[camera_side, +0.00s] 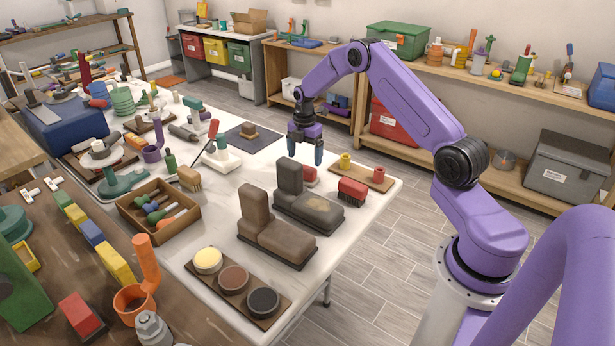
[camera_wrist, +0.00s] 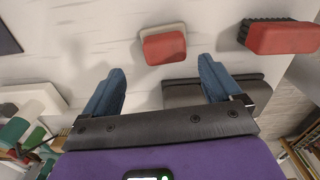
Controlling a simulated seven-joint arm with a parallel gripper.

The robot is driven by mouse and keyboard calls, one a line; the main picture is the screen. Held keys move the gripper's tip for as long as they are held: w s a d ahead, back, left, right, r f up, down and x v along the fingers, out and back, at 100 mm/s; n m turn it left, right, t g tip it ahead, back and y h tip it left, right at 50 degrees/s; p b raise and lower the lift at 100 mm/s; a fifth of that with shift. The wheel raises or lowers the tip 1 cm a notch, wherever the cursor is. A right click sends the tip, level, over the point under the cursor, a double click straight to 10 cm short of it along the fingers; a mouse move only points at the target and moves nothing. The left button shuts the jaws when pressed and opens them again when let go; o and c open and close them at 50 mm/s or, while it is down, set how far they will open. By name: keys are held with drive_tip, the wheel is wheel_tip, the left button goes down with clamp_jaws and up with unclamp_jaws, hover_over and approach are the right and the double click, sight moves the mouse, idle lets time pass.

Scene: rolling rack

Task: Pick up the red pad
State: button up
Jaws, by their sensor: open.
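The red pad (camera_side: 309,175) lies on the white table, partly hidden behind the dark boot in the side view. In the wrist view the red pad (camera_wrist: 165,47) has a red top on a pale base and lies just beyond my fingertips, roughly centred between them. My gripper (camera_side: 305,152) is above the table over the pad's area, pointing down, with blue fingers apart and nothing between them. Its two fingers also show in the wrist view (camera_wrist: 161,68). The gap between fingertips and pad is hard to judge.
A red brush (camera_side: 352,189) with dark bristles lies to the pad's right. A dark boot (camera_side: 310,210) and a brown boot (camera_side: 275,240) stand in front. A wooden board (camera_side: 372,178) with small spools lies at the right edge. A dark mat (camera_side: 250,137) lies behind left.

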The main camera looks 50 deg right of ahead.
sight(307, 168)
drive_tip(key=shift+s+d+f, duration=0.15)
drive_tip(key=shift+f, duration=1.4)
drive_tip(key=shift+s+d+f, duration=0.1)
drive_tip(key=shift+s+f, duration=0.05)
drive_tip(key=shift+f, duration=1.35)
drive_tip(key=c, duration=1.1)
